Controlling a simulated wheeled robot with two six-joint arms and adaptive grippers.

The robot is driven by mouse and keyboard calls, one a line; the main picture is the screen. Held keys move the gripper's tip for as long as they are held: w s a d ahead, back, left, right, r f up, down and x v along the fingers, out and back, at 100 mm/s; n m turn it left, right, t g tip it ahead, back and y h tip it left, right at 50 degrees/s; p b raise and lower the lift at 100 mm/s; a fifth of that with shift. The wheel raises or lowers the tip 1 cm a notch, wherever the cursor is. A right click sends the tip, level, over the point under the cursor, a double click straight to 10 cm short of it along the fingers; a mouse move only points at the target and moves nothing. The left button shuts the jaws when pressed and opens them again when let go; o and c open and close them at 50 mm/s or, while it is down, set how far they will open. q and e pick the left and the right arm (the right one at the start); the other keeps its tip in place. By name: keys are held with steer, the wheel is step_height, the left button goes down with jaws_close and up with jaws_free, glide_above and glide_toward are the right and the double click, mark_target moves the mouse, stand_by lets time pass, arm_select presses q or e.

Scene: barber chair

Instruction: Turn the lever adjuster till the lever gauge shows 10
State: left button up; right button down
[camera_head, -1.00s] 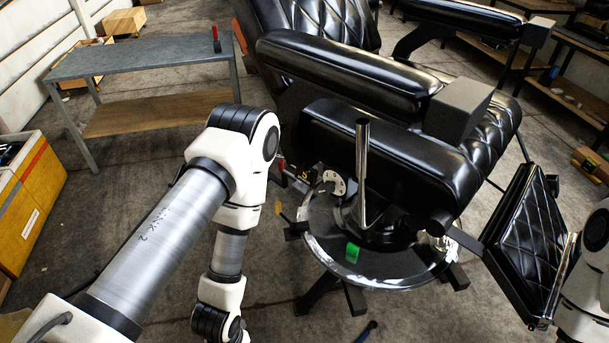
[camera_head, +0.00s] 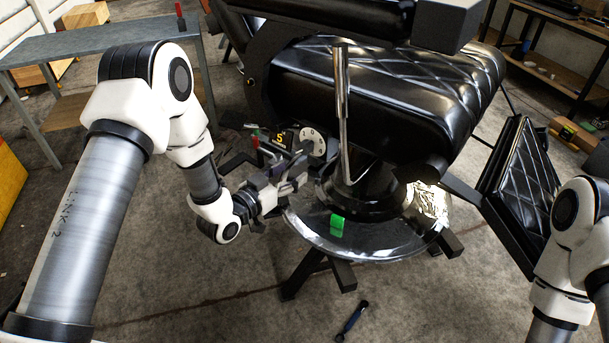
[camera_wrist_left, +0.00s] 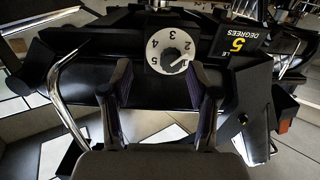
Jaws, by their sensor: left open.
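A white round dial (camera_head: 313,141) with a dark centre knob sits on the side of the chair base; it appears to be the lever adjuster. My left gripper (camera_head: 292,166) is open and empty, pointing at the dial. In the wrist view its two fingers (camera_wrist_left: 161,88) stand apart, below and either side of the dial, not touching it.
The black barber chair (camera_head: 370,95) fills the middle, with a chrome lever (camera_head: 341,100) beside the dial. A round base plate (camera_head: 365,243) carries a green tag (camera_head: 337,226). A footrest (camera_head: 515,190) is on the right. A wrench (camera_head: 352,318) lies on the floor.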

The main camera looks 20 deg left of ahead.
mark_target(303, 150)
arm_select(q)
steer(key=shift+w+a+r+t+b, duration=0.25)
steer(key=shift+w+r+b, duration=0.1)
steer(key=shift+w+r, duration=0.15)
steer(key=shift+w+a+r+t+b, duration=0.25)
steer(key=shift+w+r+b, duration=0.1)
steer(key=shift+w, duration=0.25)
steer(key=x, duration=0.7)
steer(key=shift+w, duration=0.15)
jaws_close()
arm_select(e)
step_height(303, 150, down, 4)
steer(key=shift+f, duration=0.1)
